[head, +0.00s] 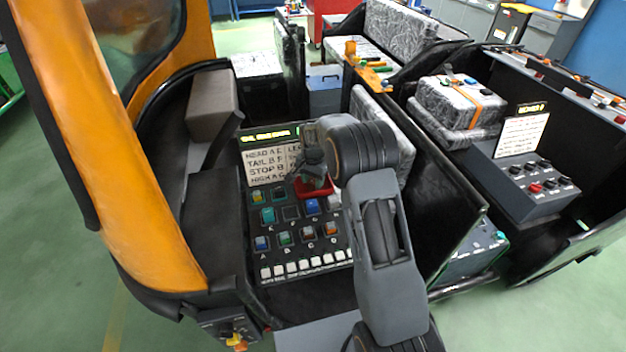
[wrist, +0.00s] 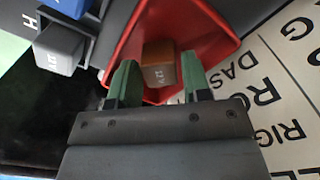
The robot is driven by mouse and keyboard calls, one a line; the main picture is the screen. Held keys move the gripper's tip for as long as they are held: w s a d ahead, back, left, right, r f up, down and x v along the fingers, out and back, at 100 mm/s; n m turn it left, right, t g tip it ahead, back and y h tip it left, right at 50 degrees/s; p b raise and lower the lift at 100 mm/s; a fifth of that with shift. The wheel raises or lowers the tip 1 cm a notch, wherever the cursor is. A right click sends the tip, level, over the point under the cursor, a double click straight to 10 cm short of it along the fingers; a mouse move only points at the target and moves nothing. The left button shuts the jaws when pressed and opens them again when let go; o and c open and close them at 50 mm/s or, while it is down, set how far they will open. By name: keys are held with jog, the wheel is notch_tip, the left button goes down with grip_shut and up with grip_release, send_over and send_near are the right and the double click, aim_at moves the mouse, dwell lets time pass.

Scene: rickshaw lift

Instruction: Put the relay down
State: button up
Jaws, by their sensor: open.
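A brown relay (wrist: 158,64) with small markings sits in the red tray (wrist: 205,25) in the wrist view. My gripper (wrist: 155,80) is open, with one green finger on each side of the relay; small gaps seem to show, and I cannot tell whether either finger touches it. In the head view my gripper (head: 313,172) points down over the red tray (head: 318,190) at the top of the panel (head: 290,225). The relay is hidden there behind my gripper.
The panel carries several coloured relays, including a blue one (head: 312,206) and a teal one (head: 268,215), above a row of white pieces (head: 305,265). A grey relay (wrist: 58,45) stands close to the tray. A printed label card (head: 266,166) lies behind.

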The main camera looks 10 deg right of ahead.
aim_at(313, 180)
jog(key=s+r+n+t+b, duration=0.1)
jog(key=s+r, duration=0.2)
jog(key=r, duration=0.6)
jog(key=s+r+n, duration=0.1)
jog(key=s+r, duration=0.2)
jog(key=r, duration=0.5)
jog(key=s+n+t, duration=0.3)
jog(key=s+n, duration=0.4)
jog(key=s, duration=1.5)
jog(key=shift+s+r, duration=0.3)
jog(key=shift+s, duration=0.05)
